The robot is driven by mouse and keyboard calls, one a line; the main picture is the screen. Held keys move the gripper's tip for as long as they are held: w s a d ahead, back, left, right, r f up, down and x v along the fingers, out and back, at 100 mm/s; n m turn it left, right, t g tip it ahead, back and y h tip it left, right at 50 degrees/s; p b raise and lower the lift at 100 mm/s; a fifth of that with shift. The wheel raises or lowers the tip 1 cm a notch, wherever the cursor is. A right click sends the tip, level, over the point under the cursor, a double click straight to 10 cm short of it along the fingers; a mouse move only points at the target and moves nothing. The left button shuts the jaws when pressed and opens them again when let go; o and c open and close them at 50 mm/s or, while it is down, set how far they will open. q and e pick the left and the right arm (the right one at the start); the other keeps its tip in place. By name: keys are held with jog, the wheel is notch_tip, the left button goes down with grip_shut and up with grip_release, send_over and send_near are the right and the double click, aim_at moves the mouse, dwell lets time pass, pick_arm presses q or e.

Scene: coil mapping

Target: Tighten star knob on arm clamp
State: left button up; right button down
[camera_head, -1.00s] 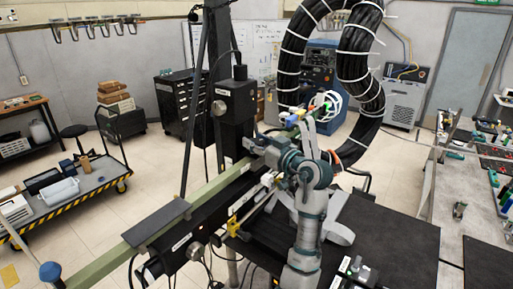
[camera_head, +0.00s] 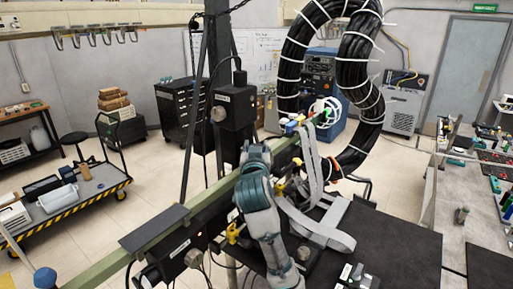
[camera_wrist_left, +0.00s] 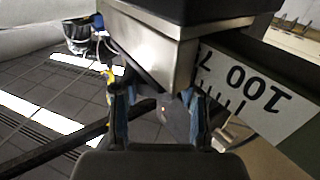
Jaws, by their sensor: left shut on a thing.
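My left gripper (camera_head: 255,151) is at the green rail (camera_head: 160,233), next to the black upright housing (camera_head: 234,112). In the left wrist view its two blue-edged fingers (camera_wrist_left: 160,118) stand apart, with a dark grey part (camera_wrist_left: 176,122) between them. They are closed on it below a bare metal block (camera_wrist_left: 150,45). I cannot tell whether the dark part is the star knob, and the clamp is mostly hidden by my arm. A yellow knob-like piece (camera_head: 233,233) shows left of my forearm, and another yellow piece (camera_head: 280,189) right of it.
A white scale plate marked 100 (camera_wrist_left: 245,90) sits close right of the fingers. Grey straps (camera_head: 318,222) and thick black cable loops (camera_head: 290,62) hang right of my arm. A black tabletop (camera_head: 395,240) lies at lower right. Open floor lies left of the rail.

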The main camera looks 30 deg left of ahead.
pick_arm(q)
jog(key=shift+h, duration=0.3)
jog(key=o, duration=1.2)
jog(key=shift+c, duration=0.2)
